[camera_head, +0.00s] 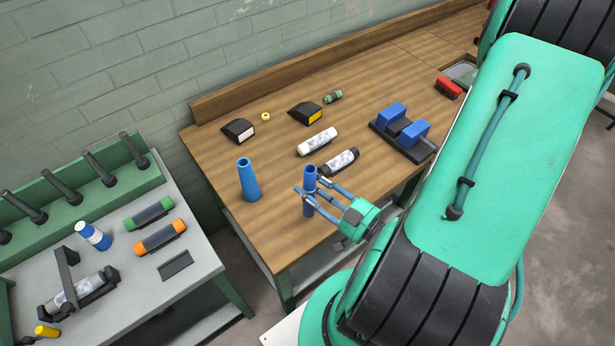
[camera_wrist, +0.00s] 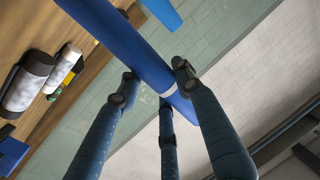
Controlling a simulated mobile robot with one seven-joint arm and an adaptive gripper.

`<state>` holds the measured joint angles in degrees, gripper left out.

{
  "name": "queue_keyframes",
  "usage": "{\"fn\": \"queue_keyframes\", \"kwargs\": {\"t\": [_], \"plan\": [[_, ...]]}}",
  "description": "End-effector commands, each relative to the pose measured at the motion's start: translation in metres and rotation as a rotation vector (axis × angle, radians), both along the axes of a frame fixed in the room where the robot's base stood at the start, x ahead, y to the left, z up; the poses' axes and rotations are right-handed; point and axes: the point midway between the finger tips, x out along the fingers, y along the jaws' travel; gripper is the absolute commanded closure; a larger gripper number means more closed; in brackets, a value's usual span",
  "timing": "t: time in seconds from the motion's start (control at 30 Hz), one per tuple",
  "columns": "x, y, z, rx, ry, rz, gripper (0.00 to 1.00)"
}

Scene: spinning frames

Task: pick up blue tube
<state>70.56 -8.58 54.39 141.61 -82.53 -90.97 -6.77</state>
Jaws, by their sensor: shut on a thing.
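Two blue tubes show in the head view. One blue tube (camera_head: 249,180) stands upright on the wooden table, left of my gripper. The other blue tube (camera_head: 309,179) is upright between the fingers of my gripper (camera_head: 310,197), near the table's front edge. In the wrist view my gripper (camera_wrist: 155,93) has its fingers closed around this held tube (camera_wrist: 118,42), which runs diagonally across the picture. Part of a second blue thing (camera_wrist: 163,12) shows at the top. I cannot tell whether the held tube's lower end touches the table.
White (camera_head: 317,141) and black-and-white (camera_head: 338,162) cylinders lie behind the held tube. A blue-and-black fixture (camera_head: 402,131) stands to the right. Black wedge blocks (camera_head: 239,130) sit farther back. A grey-topped bench (camera_head: 200,265) with tools stands left, across a gap.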

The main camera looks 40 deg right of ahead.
Motion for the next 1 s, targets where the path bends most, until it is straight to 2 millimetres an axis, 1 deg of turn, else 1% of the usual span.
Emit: {"fn": "queue_keyframes", "kwargs": {"t": [0.3, 0.5, 0.7, 1.0], "plan": [[-0.024, 0.005, 0.003, 0.0, 0.0, -0.005, 0.89], [-0.036, 0.009, 0.003, 0.001, 0.001, -0.003, 0.89], [-0.045, 0.012, 0.005, 0.0, 0.0, -0.002, 0.89], [-0.051, 0.014, 0.005, 0.0, 0.0, -0.001, 0.89]]}}
